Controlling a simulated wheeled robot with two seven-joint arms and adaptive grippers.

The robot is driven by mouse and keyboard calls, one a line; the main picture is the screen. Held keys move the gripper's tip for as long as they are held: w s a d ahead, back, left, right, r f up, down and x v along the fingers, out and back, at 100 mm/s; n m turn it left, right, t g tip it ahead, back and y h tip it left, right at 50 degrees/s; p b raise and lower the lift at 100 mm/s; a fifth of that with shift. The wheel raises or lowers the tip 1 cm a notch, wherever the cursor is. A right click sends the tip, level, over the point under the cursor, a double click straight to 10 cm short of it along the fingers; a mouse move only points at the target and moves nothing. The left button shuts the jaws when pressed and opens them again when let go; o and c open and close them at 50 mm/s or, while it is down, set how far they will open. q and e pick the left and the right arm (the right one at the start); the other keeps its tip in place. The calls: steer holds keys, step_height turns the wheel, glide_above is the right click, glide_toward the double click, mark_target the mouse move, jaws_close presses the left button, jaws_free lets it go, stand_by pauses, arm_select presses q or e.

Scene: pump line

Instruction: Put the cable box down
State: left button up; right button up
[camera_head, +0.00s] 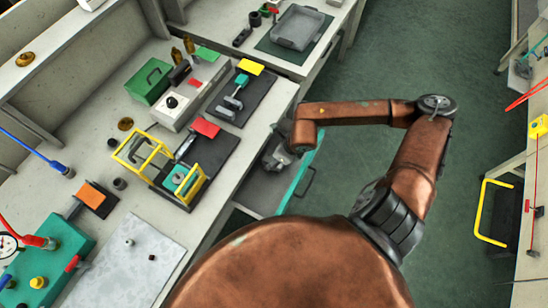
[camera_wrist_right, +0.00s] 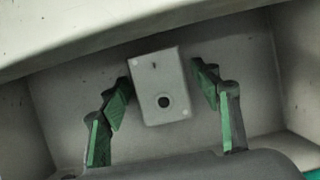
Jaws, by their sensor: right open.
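The cable box (camera_wrist_right: 158,102) is a small light grey box with a dark round hole, in the right wrist view. It sits slightly tilted in the picture on the floor of an open drawer (camera_wrist_right: 70,92). My right gripper (camera_head: 278,156) reaches down into this drawer in the head view. In the wrist view its green-padded fingers stand open on either side of the box, with a gap at the right and the left finger very close to or touching it. In the head view I cannot make out the box at the gripper. My left gripper is not in view.
The drawer's teal front (camera_head: 300,172) stands out from the workbench (camera_head: 218,190). The bench above holds a yellow-framed fixture (camera_head: 152,160), a green case (camera_head: 148,80) and a white box with a black knob (camera_head: 181,104). The green floor to the right is clear.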

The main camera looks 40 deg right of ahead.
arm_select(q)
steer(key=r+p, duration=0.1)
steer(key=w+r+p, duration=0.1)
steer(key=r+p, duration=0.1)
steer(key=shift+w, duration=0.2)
arm_select(e)
steer(key=v, duration=1.2)
steer(key=shift+s, duration=0.1)
